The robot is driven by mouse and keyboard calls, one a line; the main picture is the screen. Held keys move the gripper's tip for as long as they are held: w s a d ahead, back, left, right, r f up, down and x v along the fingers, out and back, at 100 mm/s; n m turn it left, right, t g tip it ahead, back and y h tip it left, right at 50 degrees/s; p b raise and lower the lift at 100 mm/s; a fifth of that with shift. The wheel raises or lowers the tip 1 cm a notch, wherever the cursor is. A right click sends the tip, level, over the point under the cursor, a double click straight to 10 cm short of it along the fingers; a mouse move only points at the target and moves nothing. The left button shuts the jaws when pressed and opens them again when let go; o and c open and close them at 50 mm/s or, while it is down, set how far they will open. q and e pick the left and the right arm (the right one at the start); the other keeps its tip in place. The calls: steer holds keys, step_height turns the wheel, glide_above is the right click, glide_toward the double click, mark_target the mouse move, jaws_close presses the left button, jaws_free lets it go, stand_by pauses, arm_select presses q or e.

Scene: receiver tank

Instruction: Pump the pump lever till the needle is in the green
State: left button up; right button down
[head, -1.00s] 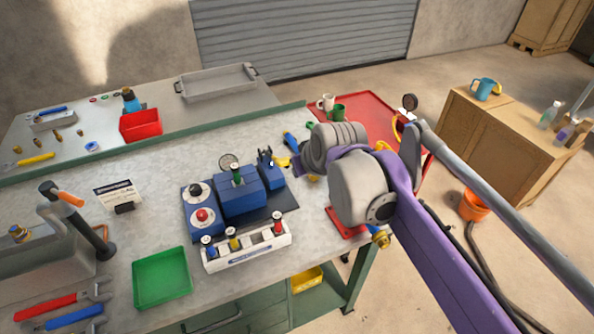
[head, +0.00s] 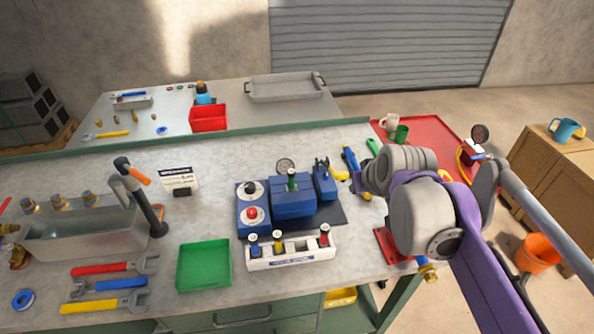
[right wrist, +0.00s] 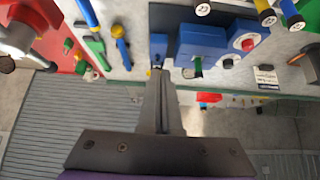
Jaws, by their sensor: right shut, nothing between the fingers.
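A dark round gauge (head: 480,133) stands on a small red and white body on the red mat at the right; its needle is too small to read. I cannot pick out the pump lever with certainty; my right arm covers part of that area. My right gripper (right wrist: 158,72) is shut and empty, close to a blue block (right wrist: 158,45). My left gripper is out of view.
The blue device (head: 293,204) stands mid-bench behind a white rack (head: 292,253). A green tray (head: 204,265), wrenches (head: 105,303) and a red bin (head: 208,118) lie further left. A red plate (head: 388,246) is partly behind my arm.

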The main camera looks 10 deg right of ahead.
mark_target(339, 172)
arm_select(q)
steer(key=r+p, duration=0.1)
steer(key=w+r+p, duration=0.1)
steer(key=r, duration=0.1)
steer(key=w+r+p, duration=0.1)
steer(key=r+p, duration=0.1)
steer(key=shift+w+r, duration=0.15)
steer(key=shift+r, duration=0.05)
arm_select(e)
steer(key=w+r+g, duration=0.4)
steer(key=w+r, duration=0.6)
steer(key=shift+w+d, duration=0.25)
steer(key=shift+d, duration=0.15)
steer(key=shift+s, duration=0.1)
